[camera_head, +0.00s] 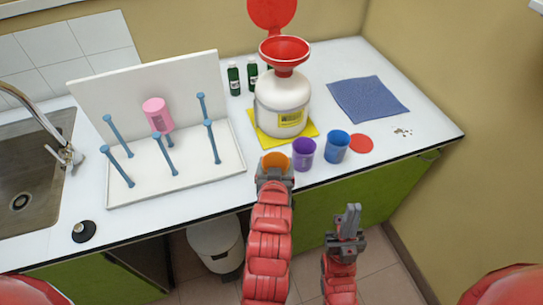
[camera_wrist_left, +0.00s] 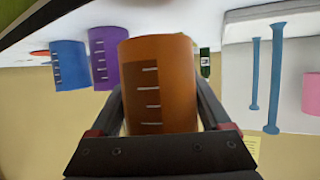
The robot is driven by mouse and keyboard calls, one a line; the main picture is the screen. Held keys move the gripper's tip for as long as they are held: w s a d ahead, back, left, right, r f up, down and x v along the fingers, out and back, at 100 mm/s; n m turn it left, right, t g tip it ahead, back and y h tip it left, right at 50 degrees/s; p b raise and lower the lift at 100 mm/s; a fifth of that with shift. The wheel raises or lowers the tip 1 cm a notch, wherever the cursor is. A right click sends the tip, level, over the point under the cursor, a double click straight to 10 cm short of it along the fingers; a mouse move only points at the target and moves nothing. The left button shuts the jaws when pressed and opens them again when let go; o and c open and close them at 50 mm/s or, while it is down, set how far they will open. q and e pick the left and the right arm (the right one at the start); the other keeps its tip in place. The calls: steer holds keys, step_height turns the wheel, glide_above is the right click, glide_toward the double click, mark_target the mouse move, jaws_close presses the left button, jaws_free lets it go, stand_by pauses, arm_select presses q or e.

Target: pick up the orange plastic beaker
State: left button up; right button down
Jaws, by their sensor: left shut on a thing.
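The orange plastic beaker (camera_head: 275,160) is at the front edge of the white counter. My left gripper (camera_head: 274,174) is shut on it, with a finger on each side. In the left wrist view the orange beaker (camera_wrist_left: 160,85) fills the middle between the two fingers, its white marks showing. That view is upside down. I cannot tell whether its base touches the counter. My right gripper (camera_head: 347,220) is empty in front of the counter, below its top; its fingers look close together, and I cannot tell if they are shut.
A purple beaker (camera_head: 304,154) stands just right of the orange one, then a blue beaker (camera_head: 336,146). A white jug (camera_head: 282,104) with a red funnel (camera_head: 284,51) stands behind. A drying rack (camera_head: 200,179) with blue pegs and a pink beaker (camera_head: 158,115) is to the left.

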arm_select(q)
steer(key=s, duration=0.1)
steer(key=s+d, duration=0.1)
steer(key=s, duration=0.2)
steer(key=shift+s+d+r+b, duration=0.15)
steer(key=shift+s+d+b, duration=0.1)
steer(key=shift+b, duration=0.15)
steer(key=shift+s+d+r+p, duration=0.1)
steer(key=shift+s+d+p, duration=0.25)
steer(key=shift+s, duration=0.5)
steer(key=shift+s+d+r+p, duration=0.1)
steer(key=shift+s+p, duration=0.35)
steer(key=shift+s, duration=0.4)
steer(key=shift+s+d+r+p, duration=0.1)
steer(key=shift+s+d+p, duration=0.25)
steer(key=shift+s, duration=0.5)
steer(key=shift+a, duration=0.1)
